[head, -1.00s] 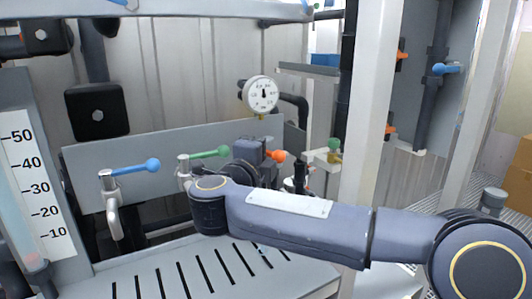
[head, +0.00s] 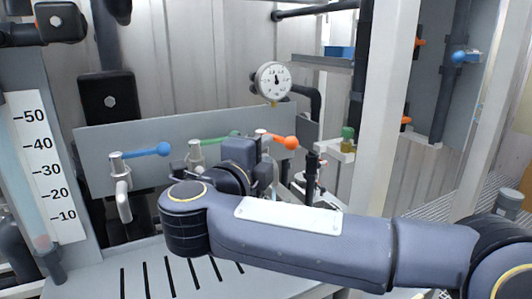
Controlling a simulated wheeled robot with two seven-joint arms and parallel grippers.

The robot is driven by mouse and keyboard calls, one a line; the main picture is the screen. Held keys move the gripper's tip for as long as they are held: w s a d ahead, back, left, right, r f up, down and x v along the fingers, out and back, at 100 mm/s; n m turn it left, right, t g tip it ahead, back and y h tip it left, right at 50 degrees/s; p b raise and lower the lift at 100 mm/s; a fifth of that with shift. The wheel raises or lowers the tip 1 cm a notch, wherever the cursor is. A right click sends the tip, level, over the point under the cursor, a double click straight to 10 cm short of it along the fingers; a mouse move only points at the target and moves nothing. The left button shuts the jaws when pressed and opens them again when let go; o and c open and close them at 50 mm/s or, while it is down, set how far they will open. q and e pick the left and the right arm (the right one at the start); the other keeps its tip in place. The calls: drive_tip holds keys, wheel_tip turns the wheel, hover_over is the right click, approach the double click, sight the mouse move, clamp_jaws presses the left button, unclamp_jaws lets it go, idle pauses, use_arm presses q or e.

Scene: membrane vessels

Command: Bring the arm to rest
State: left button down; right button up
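My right arm reaches in from the right edge and crosses the lower middle of the head view. Its wrist bends at the left end, and the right gripper (head: 238,165) sits behind it, in front of the valve panel (head: 112,140). The wrist hides most of the fingers, so I cannot tell how far apart they are. I see nothing clearly held. Valves with a blue handle (head: 150,151), a green handle (head: 215,140) and an orange handle (head: 281,141) stand along the panel behind the gripper. I cannot tell whether the gripper touches any. My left gripper is not in view.
A round gauge (head: 273,80) stands above the panel. A scale strip (head: 40,165) is at the left. A slotted grey ledge (head: 100,280) lies below. A white upright post (head: 389,110) stands behind my forearm, with more pipes and valves to its right.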

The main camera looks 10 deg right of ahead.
wheel_tip(320, 180, up, 4)
drive_tip(key=w+d+n+t+y, duration=0.1)
drive_tip(key=d+n+t+y, duration=0.2)
drive_tip(key=n+t+y, duration=0.35)
drive_tip(key=s+d+f+n+g+y, duration=0.3)
drive_tip(key=s+f+n+g, duration=0.5)
drive_tip(key=s+f, duration=0.5)
drive_tip(key=s+d+f+n+g+y, duration=0.4)
drive_tip(key=s+f+n+g, duration=0.4)
drive_tip(key=s+f, duration=0.5)
wheel_tip(320, 180, down, 8)
drive_tip(key=shift+s+d+f, duration=0.1)
drive_tip(key=shift+s+d, duration=0.1)
drive_tip(key=shift+d, duration=0.35)
drive_tip(key=shift+n, duration=0.35)
idle(3.3)
